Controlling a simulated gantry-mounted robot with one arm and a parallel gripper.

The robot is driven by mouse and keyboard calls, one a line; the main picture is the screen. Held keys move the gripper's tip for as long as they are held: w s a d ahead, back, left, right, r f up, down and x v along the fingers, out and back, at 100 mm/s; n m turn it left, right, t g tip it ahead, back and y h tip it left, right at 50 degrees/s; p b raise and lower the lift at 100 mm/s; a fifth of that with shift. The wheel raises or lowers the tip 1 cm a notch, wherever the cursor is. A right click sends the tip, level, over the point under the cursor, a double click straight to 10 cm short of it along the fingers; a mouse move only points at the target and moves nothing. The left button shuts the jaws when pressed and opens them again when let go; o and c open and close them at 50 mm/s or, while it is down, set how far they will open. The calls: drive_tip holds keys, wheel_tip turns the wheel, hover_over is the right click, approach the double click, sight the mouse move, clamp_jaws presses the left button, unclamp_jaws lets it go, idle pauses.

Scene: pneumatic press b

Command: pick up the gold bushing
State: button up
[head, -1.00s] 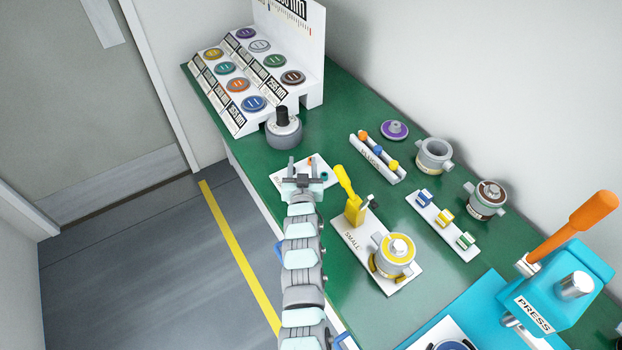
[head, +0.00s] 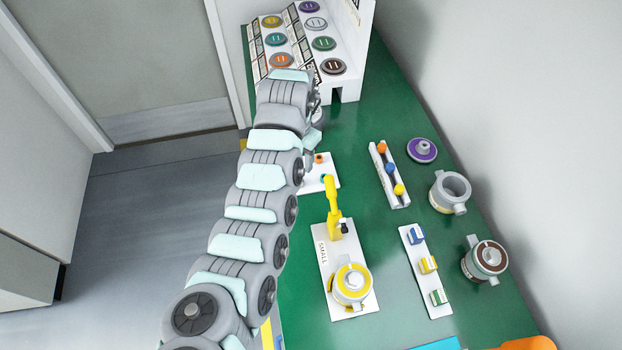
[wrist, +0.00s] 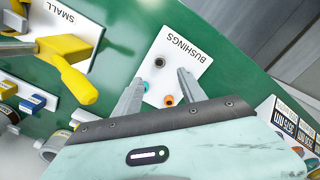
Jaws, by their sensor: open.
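The white plate marked BUSHINGS (wrist: 187,58) lies on the green bench in the wrist view; part of it also shows in the head view (head: 329,183). A dark-centred greyish ring (wrist: 160,62), an orange bushing (wrist: 168,100) and a partly hidden teal bushing (wrist: 146,86) are on it. No bushing reads clearly as gold; I cannot tell whether the greyish ring is one or an empty spot. My gripper (wrist: 160,78) is open and empty over the plate, its fingers spread either side of the bushings. In the head view my arm hides most of it.
The SMALL plate (head: 323,265) with a yellow lever (head: 333,205) and a yellow-topped part (head: 351,284) stands near the BUSHINGS plate. A rack of coloured discs (head: 344,42) is at the back. A purple disc (head: 421,150) and grey cups stand to the right.

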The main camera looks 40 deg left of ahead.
wheel_tip(320, 180, down, 5)
drive_tip(key=shift+s+a+r, duration=0.1)
drive_tip(key=shift+r, duration=0.1)
drive_tip(key=f, duration=0.4)
drive_tip(key=shift+s+d+f+b, duration=0.1)
drive_tip(key=shift+s+d+b, duration=0.1)
drive_tip(key=shift+b, duration=0.2)
drive_tip(key=shift+w+f, duration=0.1)
drive_tip(key=shift+f, duration=0.35)
drive_tip(key=shift+a, duration=0.1)
drive_tip(key=shift+c, duration=0.2)
drive_tip(key=shift+r, duration=0.1)
clamp_jaws()
